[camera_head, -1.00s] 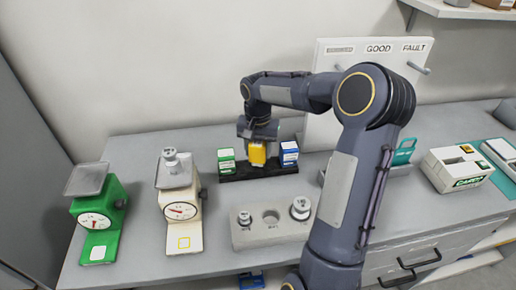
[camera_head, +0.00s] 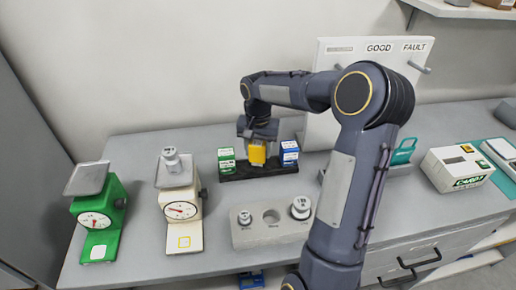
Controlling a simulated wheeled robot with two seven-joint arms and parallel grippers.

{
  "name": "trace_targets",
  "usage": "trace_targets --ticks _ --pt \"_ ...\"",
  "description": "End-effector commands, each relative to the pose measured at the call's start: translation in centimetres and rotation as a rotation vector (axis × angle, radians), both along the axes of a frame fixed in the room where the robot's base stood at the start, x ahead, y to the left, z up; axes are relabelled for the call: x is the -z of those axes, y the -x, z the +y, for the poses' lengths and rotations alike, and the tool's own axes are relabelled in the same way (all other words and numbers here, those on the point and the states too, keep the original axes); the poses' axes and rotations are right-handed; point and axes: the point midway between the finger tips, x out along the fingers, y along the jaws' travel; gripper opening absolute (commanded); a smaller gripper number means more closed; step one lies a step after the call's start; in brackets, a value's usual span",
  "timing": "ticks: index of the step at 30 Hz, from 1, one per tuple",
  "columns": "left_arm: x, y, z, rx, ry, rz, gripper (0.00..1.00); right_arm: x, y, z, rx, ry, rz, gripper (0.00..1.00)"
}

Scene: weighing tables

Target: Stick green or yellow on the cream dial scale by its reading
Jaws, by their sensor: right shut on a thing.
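The cream dial scale (camera_head: 183,211) stands on the table at left centre with a metal weight (camera_head: 171,159) on its pan. Its dial (camera_head: 180,211) has a red needle, but the reading is too small to tell. A black rack (camera_head: 236,176) holds a green sticker block (camera_head: 226,160), a yellow block (camera_head: 257,155) and a blue block (camera_head: 289,154). My right gripper (camera_head: 257,142) points down at the rack and is shut on the yellow block, at its middle place. My left gripper is not in view.
A green dial scale (camera_head: 97,219) stands at far left with an empty pan. A grey weight block (camera_head: 272,234) sits in front of the rack. A GOOD/FAULT board (camera_head: 335,58) stands behind my right arm. A card box (camera_head: 456,168) is at right.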

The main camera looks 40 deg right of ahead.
Motion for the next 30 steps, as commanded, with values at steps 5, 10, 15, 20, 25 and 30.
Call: trace_targets --ticks 5,10,15,20,25,30 --pt "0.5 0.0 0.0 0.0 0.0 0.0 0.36 0.6 0.0 0.0 0.0 0.0 0.0 0.27" --pt "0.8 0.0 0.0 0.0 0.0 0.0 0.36 1.1 0.0 0.0 0.0 0.0 0.0 0.27" --pt "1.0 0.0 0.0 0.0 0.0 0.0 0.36 1.3 0.0 0.0 0.0 -0.001 -0.001 0.51" --pt "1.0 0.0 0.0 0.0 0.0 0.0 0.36 1.3 0.0 0.0 0.0 0.0 0.0 0.71" --pt "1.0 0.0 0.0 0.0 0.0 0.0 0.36 1.3 0.0 0.0 0.0 0.0 0.0 0.71" --pt "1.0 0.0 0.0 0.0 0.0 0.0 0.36 0.8 0.0 0.0 0.0 0.001 -0.001 0.71"
